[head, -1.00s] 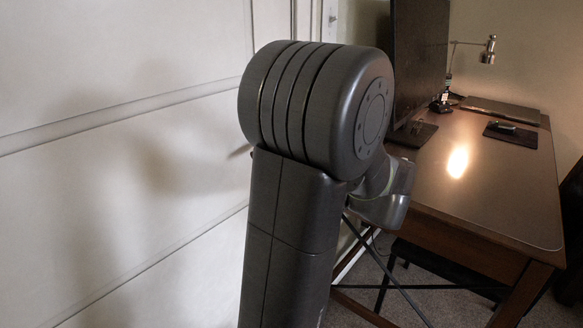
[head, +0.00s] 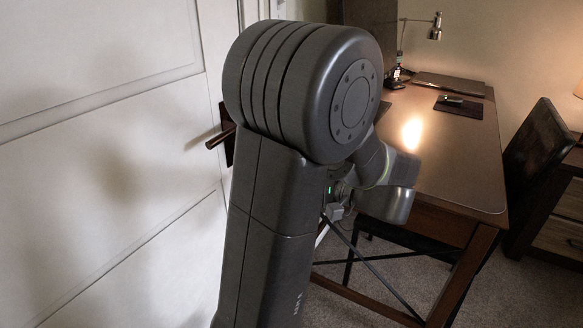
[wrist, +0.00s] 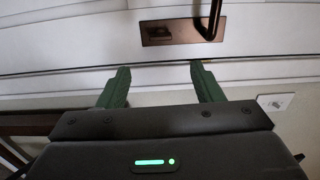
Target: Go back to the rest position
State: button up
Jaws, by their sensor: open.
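My gripper (wrist: 158,82) shows in the wrist view with its two green fingers apart and nothing between them. Beyond the fingertips is the white door (wrist: 70,45), with its dark latch plate (wrist: 168,32) and handle near the top of the picture. In the head view my raised arm fills the middle and hides the gripper. The door (head: 100,130) stands at the left, and its bronze handle (head: 218,138) shows just left of my arm.
A wooden desk (head: 455,170) stands at the right with a lamp (head: 435,30), a dark monitor (head: 368,12) and a small dark pad (head: 459,106) on it. A dark chair (head: 540,150) and a drawer cabinet (head: 560,205) are farther right. Carpet (head: 395,275) shows below the desk.

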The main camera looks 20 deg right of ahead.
jog(key=shift+w+a, duration=0.1)
jog(key=b+x, duration=0.2)
jog(key=x, duration=1.1)
jog(key=shift+w+a, duration=0.2)
jog(key=shift+d, duration=0.1)
jog(key=p+v, duration=0.2)
jog(key=v, duration=1.2)
jog(key=w+a+m+p, duration=0.8)
jog(key=m+p, duration=0.9)
jog(key=p, duration=0.7)
jog(key=w, duration=0.3)
jog(key=shift+a, duration=0.35)
dwell(0.4)
